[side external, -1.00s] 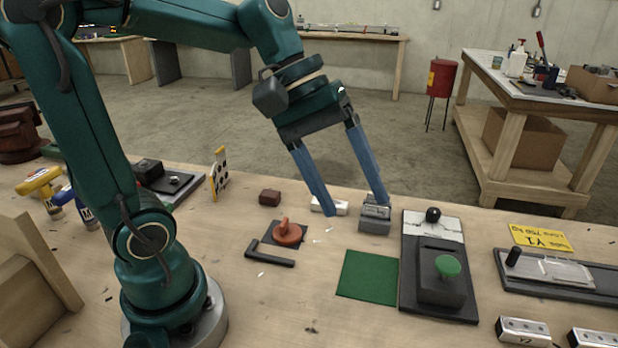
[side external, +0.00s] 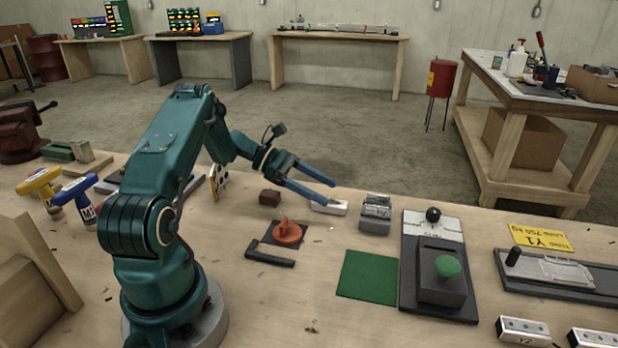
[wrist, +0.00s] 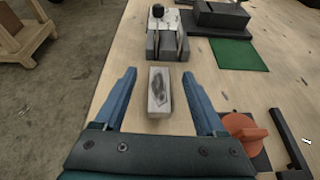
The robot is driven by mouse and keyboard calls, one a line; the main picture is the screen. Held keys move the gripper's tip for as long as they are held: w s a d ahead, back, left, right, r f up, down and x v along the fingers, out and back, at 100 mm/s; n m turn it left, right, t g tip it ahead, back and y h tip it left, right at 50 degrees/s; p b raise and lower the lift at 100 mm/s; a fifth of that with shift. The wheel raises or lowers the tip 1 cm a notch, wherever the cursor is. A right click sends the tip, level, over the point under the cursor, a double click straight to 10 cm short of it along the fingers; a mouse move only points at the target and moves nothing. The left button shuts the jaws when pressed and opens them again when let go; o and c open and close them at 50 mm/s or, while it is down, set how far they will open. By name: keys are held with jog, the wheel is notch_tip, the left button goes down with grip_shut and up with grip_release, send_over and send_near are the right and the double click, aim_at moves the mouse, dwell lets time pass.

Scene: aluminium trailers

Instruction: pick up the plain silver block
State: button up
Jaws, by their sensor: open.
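The plain silver block (side external: 329,208) lies on the wooden bench, left of a dark grey slotted fixture. In the wrist view the block (wrist: 159,92) shows a dark smudge on its top and lies lengthwise between my two blue fingers. My gripper (side external: 338,196) is open and low over the bench, with one finger on each side of the block in the picture. In the wrist view my gripper (wrist: 159,75) shows a gap on both sides of the block. I cannot tell how far the fingertips are above the bench.
The slotted fixture (side external: 376,213) stands close beyond the block. An orange knob (side external: 287,232), a black bar (side external: 270,254), a dark red block (side external: 269,198) and a green mat (side external: 368,275) lie nearby. A black unit with a green button (side external: 448,267) stands right of the mat.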

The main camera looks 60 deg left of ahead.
aim_at(340, 204)
jog(key=shift+s+a+f+n, duration=0.3)
jog(key=shift+s+f, duration=0.1)
jog(key=shift+f, duration=0.2)
jog(key=shift+x, duration=2.45)
jog(key=shift+r, duration=0.1)
grip_shut()
